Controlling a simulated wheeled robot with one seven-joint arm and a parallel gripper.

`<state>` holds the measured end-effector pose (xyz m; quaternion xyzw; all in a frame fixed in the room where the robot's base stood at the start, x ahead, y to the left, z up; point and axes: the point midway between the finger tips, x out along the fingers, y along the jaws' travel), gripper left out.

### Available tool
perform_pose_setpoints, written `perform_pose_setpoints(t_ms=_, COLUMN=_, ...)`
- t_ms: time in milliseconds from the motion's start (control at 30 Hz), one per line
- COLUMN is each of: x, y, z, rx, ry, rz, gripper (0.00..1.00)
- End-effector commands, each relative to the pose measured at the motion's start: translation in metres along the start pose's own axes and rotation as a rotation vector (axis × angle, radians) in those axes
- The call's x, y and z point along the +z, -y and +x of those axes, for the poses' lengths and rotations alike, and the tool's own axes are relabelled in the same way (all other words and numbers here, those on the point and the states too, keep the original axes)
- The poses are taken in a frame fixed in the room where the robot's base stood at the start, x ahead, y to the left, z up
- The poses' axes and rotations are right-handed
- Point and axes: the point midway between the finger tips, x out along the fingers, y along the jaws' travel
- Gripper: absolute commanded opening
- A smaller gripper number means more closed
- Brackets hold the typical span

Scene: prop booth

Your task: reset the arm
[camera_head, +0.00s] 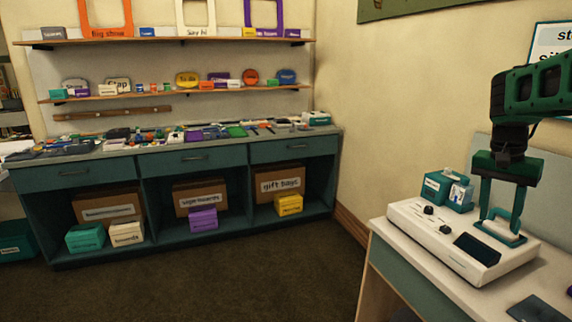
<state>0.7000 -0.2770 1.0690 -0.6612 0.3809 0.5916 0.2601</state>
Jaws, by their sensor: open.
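My arm comes in from the right edge, dark green and black. My gripper (500,222) points down at the right, with its two fingers apart. The fingers are over the back right part of a white machine (428,238) that stands on a table. A small pale piece (501,232) in a green frame shows between and below the fingertips. I cannot tell whether the fingers touch it.
The white-topped table (386,237) carries a green box (435,187) behind the machine. A dark flat item (540,309) lies at its front right. A teal cabinet (195,165) with cluttered top and boxes stands at the left. Open dark floor (240,275) lies between.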

Motion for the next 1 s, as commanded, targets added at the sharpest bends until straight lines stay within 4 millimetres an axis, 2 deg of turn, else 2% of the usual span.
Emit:
perform_pose_setpoints(t_ms=33, x=0.018, y=-0.018, z=0.000, rx=-0.008, ry=0.013, rz=-0.022, gripper=0.43)
perform_pose_setpoints(t_ms=167, x=0.063, y=-0.055, z=0.007, rx=-0.029, ry=0.046, rz=-0.094, gripper=0.43)
perform_pose_setpoints(t_ms=300, x=0.116, y=-0.091, z=0.019, rx=-0.056, ry=0.080, rz=-0.174, gripper=0.43)
perform_pose_setpoints(t_ms=500, x=0.195, y=-0.133, z=0.043, rx=-0.100, ry=0.123, rz=-0.286, gripper=0.43)
perform_pose_setpoints(t_ms=600, x=0.226, y=-0.146, z=0.055, rx=-0.120, ry=0.136, rz=-0.333, gripper=0.43)
perform_pose_setpoints(t_ms=700, x=0.248, y=-0.154, z=0.064, rx=-0.132, ry=0.146, rz=-0.365, gripper=0.43)
perform_pose_setpoints(t_ms=800, x=0.260, y=-0.158, z=0.069, rx=-0.140, ry=0.152, rz=-0.384, gripper=0.43)
perform_pose_setpoints(t_ms=1000, x=0.264, y=-0.160, z=0.070, rx=-0.143, ry=0.154, rz=-0.390, gripper=0.43)
